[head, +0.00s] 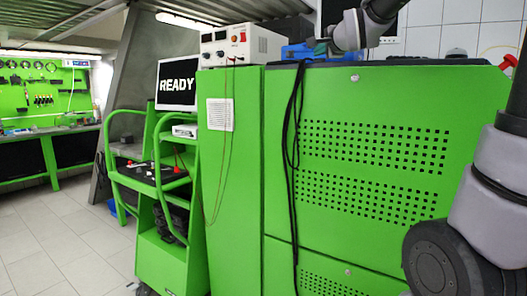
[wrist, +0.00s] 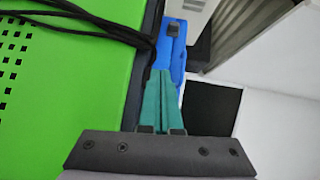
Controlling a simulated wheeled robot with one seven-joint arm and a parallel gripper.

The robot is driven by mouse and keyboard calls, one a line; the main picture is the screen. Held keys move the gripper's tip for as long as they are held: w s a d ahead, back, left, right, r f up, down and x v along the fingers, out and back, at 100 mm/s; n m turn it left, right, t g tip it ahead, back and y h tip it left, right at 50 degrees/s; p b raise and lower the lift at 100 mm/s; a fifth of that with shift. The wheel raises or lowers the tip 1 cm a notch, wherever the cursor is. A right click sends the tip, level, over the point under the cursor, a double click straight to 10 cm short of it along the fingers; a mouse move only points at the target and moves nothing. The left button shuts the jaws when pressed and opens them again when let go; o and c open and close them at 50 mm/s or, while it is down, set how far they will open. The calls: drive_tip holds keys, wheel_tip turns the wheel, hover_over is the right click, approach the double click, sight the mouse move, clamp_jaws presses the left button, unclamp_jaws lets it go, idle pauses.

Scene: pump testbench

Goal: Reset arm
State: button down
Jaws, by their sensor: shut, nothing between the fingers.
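My gripper shows in the wrist view (wrist: 161,76) with its two teal fingers together, shut and empty. The fingers lie over the edge of the green cabinet (wrist: 65,75), beside a blue object (wrist: 174,42). In the head view my gripper (head: 313,47) is small and partly hidden at the top of the green cabinet (head: 375,95), near the blue object (head: 292,52). My grey arm links show at the top and right of the head view.
A white power supply (head: 240,45) stands left of the blue object. Black cables (head: 292,130) hang down the cabinet front. A green cart (head: 165,240) and a monitor reading READY (head: 177,85) are further left. The tiled floor (head: 60,245) at lower left is clear.

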drive_tip(key=s+d+f+n+g, duration=0.1)
drive_tip(key=s+f+n+g, duration=0.2)
drive_tip(key=s+f, duration=0.3)
drive_tip(key=s+d+f+n+g, duration=0.1)
drive_tip(key=s+f+n+g, duration=0.2)
drive_tip(key=s+f, duration=0.4)
drive_tip(key=s+d+f+n+g, duration=0.1)
drive_tip(key=s+f+n+g, duration=0.3)
drive_tip(key=s, duration=1.2)
wheel_tip(320, 180, down, 3)
drive_tip(key=shift+d+n, duration=0.15)
drive_tip(key=shift+n, duration=0.65)
